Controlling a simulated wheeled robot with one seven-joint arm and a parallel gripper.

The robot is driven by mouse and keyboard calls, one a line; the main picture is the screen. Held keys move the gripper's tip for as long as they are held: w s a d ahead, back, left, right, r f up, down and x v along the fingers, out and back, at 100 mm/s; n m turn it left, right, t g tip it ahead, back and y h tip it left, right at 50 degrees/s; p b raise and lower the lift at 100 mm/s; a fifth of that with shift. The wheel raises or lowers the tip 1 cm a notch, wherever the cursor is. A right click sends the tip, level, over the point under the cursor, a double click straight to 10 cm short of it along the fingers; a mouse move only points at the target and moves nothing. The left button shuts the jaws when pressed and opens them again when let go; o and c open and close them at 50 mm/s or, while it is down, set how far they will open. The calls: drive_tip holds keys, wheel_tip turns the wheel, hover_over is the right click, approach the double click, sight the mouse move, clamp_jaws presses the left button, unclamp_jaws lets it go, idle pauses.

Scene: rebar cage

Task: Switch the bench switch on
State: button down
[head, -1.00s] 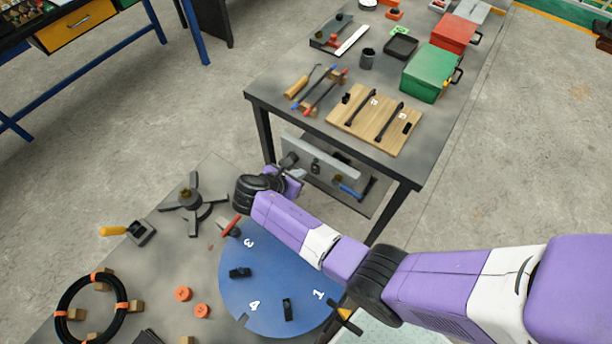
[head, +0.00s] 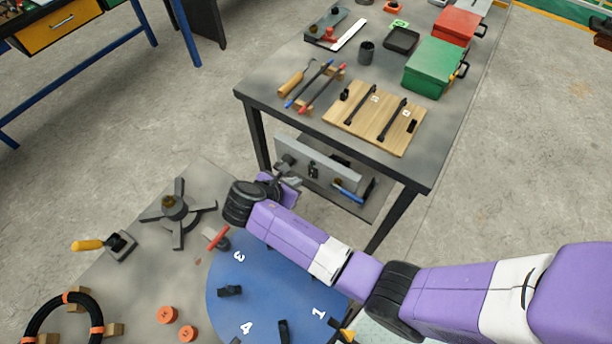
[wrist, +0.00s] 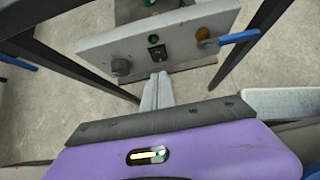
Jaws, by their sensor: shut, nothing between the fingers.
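The bench switch is a small black switch (wrist: 157,54) on the front of an upright grey panel (wrist: 90,45) in the wrist view. It also shows in the head view (head: 313,171), on the panel under the far bench.
The panel stands on a low shelf between dark legs of the far bench (head: 270,80), whose top carries tools and boxes. The near bench (head: 200,185) holds a blue numbered disc (head: 265,290) beneath my arm. Bare floor lies around the benches.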

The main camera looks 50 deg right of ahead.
sight(312, 173)
drive_tip(key=shift+s+a+r, duration=0.1)
drive_tip(key=shift+a+r, duration=0.25)
drive_tip(key=shift+r, duration=0.15)
drive_tip(key=shift+d, duration=0.1)
drive_tip(key=x, duration=1)
drive_tip(key=shift+f, duration=0.15)
